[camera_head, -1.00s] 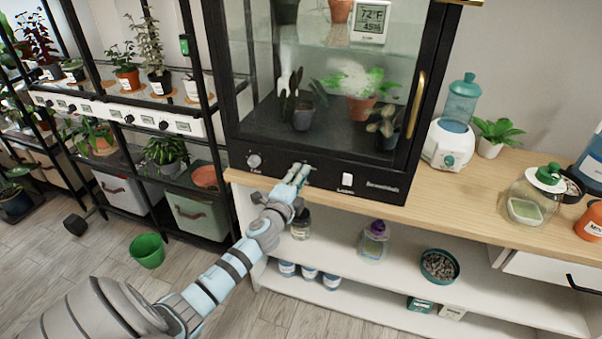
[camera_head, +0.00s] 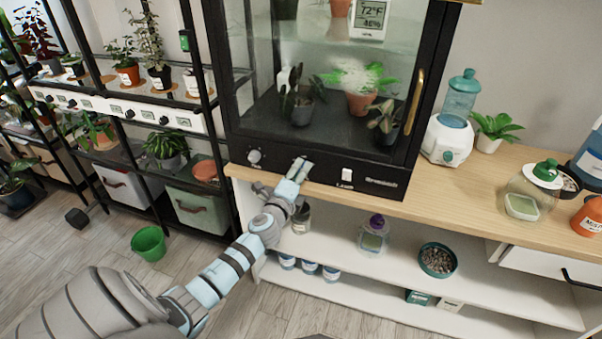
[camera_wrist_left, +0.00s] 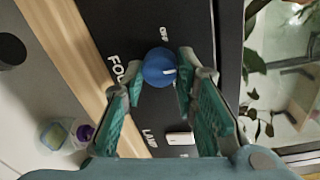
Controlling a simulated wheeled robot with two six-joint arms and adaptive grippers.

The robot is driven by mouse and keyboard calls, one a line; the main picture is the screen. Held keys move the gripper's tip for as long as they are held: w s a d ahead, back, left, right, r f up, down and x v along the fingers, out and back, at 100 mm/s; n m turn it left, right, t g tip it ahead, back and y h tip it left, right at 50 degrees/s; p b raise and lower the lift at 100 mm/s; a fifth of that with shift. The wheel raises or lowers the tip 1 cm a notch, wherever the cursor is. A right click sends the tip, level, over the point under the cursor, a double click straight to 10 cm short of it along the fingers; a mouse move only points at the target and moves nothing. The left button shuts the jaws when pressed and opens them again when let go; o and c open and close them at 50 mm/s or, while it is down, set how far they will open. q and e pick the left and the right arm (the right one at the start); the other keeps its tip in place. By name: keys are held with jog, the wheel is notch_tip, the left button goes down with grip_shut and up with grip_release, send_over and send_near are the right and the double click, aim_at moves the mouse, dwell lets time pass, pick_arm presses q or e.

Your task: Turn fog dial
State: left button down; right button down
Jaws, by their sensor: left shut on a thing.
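The fog dial (camera_wrist_left: 158,66) is a round blue knob with a white pointer mark, on the black front panel (camera_wrist_left: 115,25) beside the "FOG" lettering. In the wrist view it sits between the fingertips of my left gripper (camera_wrist_left: 161,72), which is shut on it from both sides. In the head view my left gripper (camera_head: 301,168) reaches the panel under the glass cabinet (camera_head: 310,120) and hides the dial. The white mark points towards the right finger in the wrist view. My right gripper is not in view.
A grey knob (camera_head: 254,156) is left of the gripper and a white lamp switch (camera_head: 346,174) is right of it. The wooden counter edge (camera_head: 380,211) runs just below. A white humidifier with a teal tank (camera_head: 447,140) stands right of the cabinet.

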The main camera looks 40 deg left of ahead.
pick_arm(q)
jog(key=c, duration=1.5)
grip_release()
jog(key=shift+r, duration=0.2)
jog(key=shift+o, duration=1.1)
jog(key=shift+w+f, duration=0.1)
jog(key=shift+f, duration=0.05)
jog(key=v, duration=1.2)
